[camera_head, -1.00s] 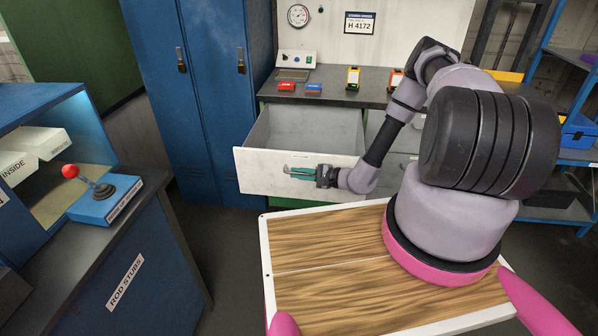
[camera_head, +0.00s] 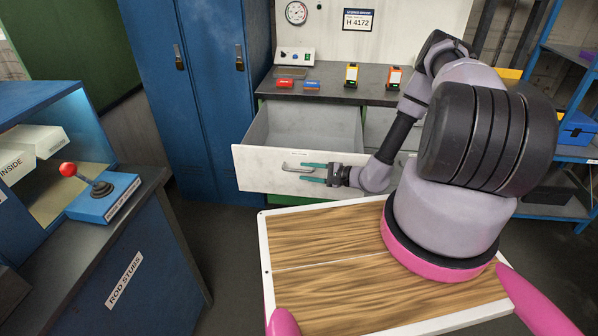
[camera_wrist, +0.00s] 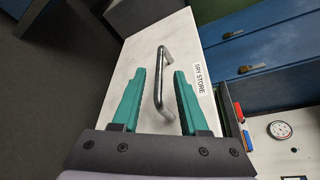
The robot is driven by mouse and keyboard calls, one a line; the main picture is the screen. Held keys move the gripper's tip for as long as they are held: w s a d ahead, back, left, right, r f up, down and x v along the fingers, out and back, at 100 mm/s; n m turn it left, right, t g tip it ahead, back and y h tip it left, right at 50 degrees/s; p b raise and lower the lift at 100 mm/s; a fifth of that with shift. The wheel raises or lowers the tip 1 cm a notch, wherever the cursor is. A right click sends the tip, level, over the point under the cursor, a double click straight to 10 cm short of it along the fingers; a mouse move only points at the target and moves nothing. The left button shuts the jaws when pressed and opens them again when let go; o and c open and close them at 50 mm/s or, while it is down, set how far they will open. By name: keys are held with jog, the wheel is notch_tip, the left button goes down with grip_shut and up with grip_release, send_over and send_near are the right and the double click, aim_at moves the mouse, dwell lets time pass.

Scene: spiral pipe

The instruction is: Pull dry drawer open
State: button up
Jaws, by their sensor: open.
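The dry drawer (camera_head: 255,168) is a white-fronted drawer pulled well out from the bench, and its grey inside looks empty. In the wrist view its front (camera_wrist: 140,52) carries a label reading "DRY STORE". Its metal bar handle (camera_head: 296,168) also shows in the wrist view (camera_wrist: 159,78). My gripper (camera_head: 314,173) is open in front of the drawer, just right of the handle. In the wrist view the two teal fingers of my gripper (camera_wrist: 157,90) stand apart on either side of the handle's near end, with no visible grip on it.
The bench top (camera_head: 335,90) holds red and blue blocks and yellow and orange devices. A blue locker (camera_head: 215,90) stands left of the drawer. A blue joystick box (camera_head: 104,197) sits on the left counter. Dark floor lies free between counter and drawer.

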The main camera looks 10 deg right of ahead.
jog(key=v, duration=0.6)
jog(key=shift+s+d, duration=0.2)
jog(key=shift+d, duration=0.05)
jog(key=shift+r, duration=0.1)
notch_tip(320, 180, up, 29)
jog(key=s+a+n+g+h, duration=0.2)
jog(key=n+g, duration=0.6)
jog(key=s+d+r+t+h, duration=0.1)
jog(key=s+r+t+h, duration=0.1)
jog(key=s+r, duration=0.4)
jog(key=s+d+r+n+t+h, duration=0.1)
jog(key=s+r+t+h, duration=0.1)
jog(key=s+r, duration=0.4)
jog(key=s+d+r+t+h, duration=0.2)
jog(key=s+r+h, duration=0.2)
jog(key=r, duration=0.9)
jog(key=shift+s+r+h, duration=0.3)
jog(key=shift+s, duration=0.6)
